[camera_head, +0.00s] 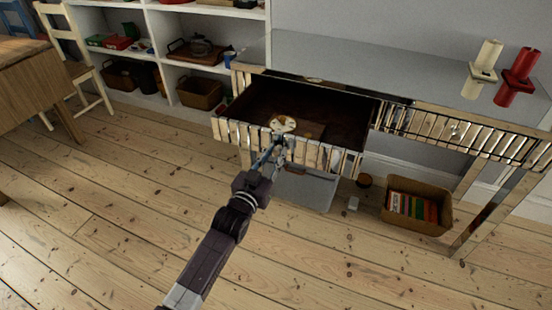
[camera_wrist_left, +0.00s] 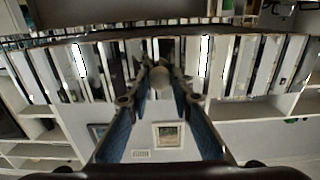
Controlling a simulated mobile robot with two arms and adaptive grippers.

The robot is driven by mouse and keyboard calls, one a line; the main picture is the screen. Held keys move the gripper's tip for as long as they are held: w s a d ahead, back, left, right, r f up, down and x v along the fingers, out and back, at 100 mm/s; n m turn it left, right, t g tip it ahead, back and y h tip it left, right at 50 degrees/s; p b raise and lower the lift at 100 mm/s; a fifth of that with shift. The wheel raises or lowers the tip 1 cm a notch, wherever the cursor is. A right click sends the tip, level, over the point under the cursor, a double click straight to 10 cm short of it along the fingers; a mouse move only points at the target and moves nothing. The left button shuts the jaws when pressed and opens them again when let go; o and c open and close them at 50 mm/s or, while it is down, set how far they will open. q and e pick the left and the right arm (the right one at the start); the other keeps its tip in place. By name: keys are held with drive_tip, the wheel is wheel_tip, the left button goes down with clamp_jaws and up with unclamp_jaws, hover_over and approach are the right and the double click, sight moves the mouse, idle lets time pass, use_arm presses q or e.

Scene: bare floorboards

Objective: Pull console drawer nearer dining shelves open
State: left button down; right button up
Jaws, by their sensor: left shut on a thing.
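The console (camera_head: 330,58) stands against the wall, with a grey top and mirrored slatted drawer fronts. Its left drawer (camera_head: 237,131), the one nearer the white shelves (camera_head: 155,45), is pulled well out, showing a dark interior with a brown and white item (camera_head: 284,124) inside. My left gripper (camera_head: 281,142) is at the middle of that drawer's front, shut on its knob. In the left wrist view the fingers close around the round knob (camera_wrist_left: 159,78) in front of the slats. The right drawer (camera_head: 455,130) is closed. My right gripper is not in view.
Under the console are a grey bin (camera_head: 306,190) and a wicker basket of books (camera_head: 415,207). A red candle holder (camera_head: 517,78) and a cream one (camera_head: 483,70) stand on top. A chair (camera_head: 75,60) and wooden table (camera_head: 35,85) are at left. The front floor is clear.

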use_arm(q)
drive_tip(key=shift+s, duration=0.25)
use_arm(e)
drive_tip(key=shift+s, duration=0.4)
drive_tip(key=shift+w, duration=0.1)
use_arm(q)
drive_tip(key=c, duration=1.7)
unclamp_jaws()
drive_tip(key=shift+s+a, duration=0.1)
drive_tip(key=v, duration=1.1)
drive_tip(key=shift+s+a, duration=0.15)
drive_tip(key=shift+s, duration=0.2)
